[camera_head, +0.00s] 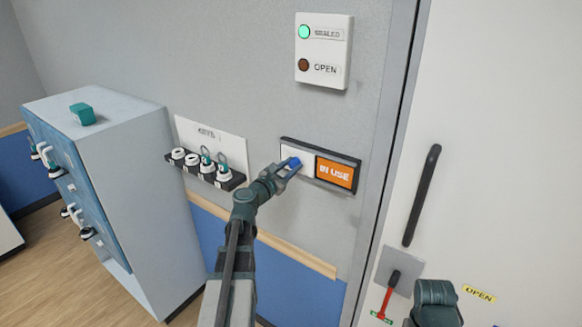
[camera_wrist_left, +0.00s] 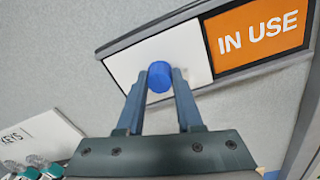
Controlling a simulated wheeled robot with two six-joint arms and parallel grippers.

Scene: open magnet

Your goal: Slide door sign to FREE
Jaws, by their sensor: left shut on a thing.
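The door sign (camera_head: 322,180) is a dark frame on the grey wall. Its right part reads IN USE in white on orange (camera_head: 335,174). Its left part is a white sliding panel (camera_head: 290,155) with a blue knob (camera_head: 295,163). The sign also fills the top of the left wrist view (camera_wrist_left: 253,37), where the blue knob (camera_wrist_left: 160,77) sits between the fingers. My left gripper (camera_head: 289,166) is shut on the blue knob, with the panel at the left end. My right gripper is not clearly in view; only part of my right arm shows at the bottom right.
A white panel with SEALED and OPEN lamps (camera_head: 324,51) hangs above the sign, the SEALED lamp green. A key rack (camera_head: 205,172) is to its left, beside a locker cabinet (camera_head: 130,180). The door has a dark bar handle (camera_head: 421,196) and a red lever (camera_head: 386,297).

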